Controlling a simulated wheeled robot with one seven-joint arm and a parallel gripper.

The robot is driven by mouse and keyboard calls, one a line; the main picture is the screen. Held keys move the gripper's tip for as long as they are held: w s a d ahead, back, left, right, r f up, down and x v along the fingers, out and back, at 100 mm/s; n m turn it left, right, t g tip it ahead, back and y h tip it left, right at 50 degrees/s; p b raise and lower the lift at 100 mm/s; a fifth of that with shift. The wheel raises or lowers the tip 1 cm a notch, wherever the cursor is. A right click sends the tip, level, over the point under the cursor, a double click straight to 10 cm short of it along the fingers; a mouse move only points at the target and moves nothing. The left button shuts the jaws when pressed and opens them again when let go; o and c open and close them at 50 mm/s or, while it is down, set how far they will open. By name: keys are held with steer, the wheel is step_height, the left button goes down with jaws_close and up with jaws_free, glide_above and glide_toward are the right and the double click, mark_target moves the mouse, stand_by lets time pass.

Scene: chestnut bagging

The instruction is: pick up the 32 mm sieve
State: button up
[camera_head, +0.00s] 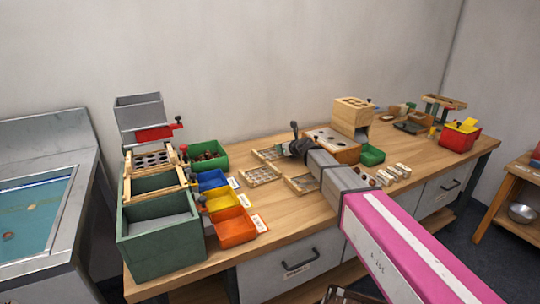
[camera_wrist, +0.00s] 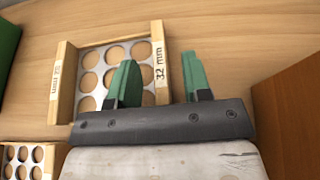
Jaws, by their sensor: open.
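The 32 mm sieve (camera_wrist: 88,57) is a square wooden frame around a grey plate with large round holes. Its right wall carries the "32 mm" label. In the head view the sieve (camera_head: 266,153) lies flat at the back of the bench, its right part hidden by my gripper (camera_head: 285,150). In the wrist view my gripper (camera_wrist: 158,60) is open, with two green fingers. The left finger overlaps the inside of the frame and the right finger is outside it, so the labelled wall shows between them. Contact with the wall cannot be told.
A second sieve (camera_head: 262,176) with smaller holes lies in front, and a third (camera_head: 302,184) lies to its right. A green bin (camera_head: 220,159) stands left. A wooden box (camera_wrist: 292,105) stands close on the right. Bare bench top lies behind the 32 mm sieve.

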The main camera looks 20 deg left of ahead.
steer(key=shift+w+a+f, duration=0.1)
steer(key=shift+w+a, duration=0.1)
steer(key=shift+a, duration=0.1)
jaws_close()
